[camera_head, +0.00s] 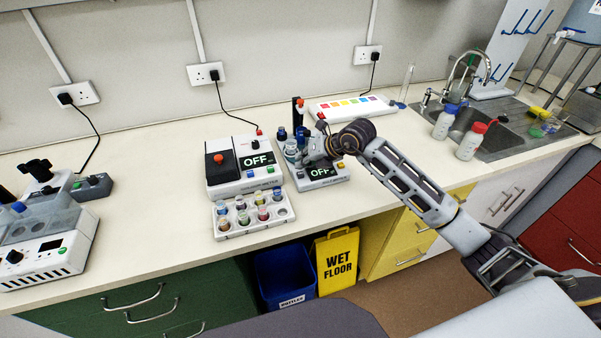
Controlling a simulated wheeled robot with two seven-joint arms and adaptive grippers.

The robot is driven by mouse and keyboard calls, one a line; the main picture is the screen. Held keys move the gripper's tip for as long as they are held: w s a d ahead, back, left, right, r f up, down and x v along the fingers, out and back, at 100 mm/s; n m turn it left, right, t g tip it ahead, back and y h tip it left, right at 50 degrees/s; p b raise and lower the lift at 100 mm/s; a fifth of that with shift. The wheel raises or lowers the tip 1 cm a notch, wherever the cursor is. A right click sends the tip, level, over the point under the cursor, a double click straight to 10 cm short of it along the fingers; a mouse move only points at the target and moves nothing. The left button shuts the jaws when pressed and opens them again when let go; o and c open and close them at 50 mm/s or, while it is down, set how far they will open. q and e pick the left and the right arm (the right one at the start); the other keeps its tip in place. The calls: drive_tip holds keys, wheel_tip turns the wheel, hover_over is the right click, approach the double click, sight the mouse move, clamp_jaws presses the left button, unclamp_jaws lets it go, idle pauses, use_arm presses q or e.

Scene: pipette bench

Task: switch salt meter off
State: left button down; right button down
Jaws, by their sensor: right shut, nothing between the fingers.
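Two devices with displays reading OFF stand side by side on the bench; I cannot read a name on either to tell which is the salt meter. The smaller grey device (327,181) has an upright dark post with a red top at its back and several dark-capped bottles around it. The larger white device (222,189) to its left has a black panel with a red knob. My right gripper (308,158) is shut and empty, low over the smaller device beside the bottles. It hides part of that device; contact cannot be told. My left gripper is not in view.
A white rack (228,230) of small vials sits in front of the larger device. A strip with coloured squares (338,110) lies behind. White bottles (468,146) stand by the sink at right. Another instrument (62,265) is at far left. The bench between it and the white device is clear.

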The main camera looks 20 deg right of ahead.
sight(303, 172)
drive_tip(key=shift+r, duration=0.15)
drive_tip(key=shift+r+p, duration=1.7)
drive_tip(key=shift+r, duration=1.15)
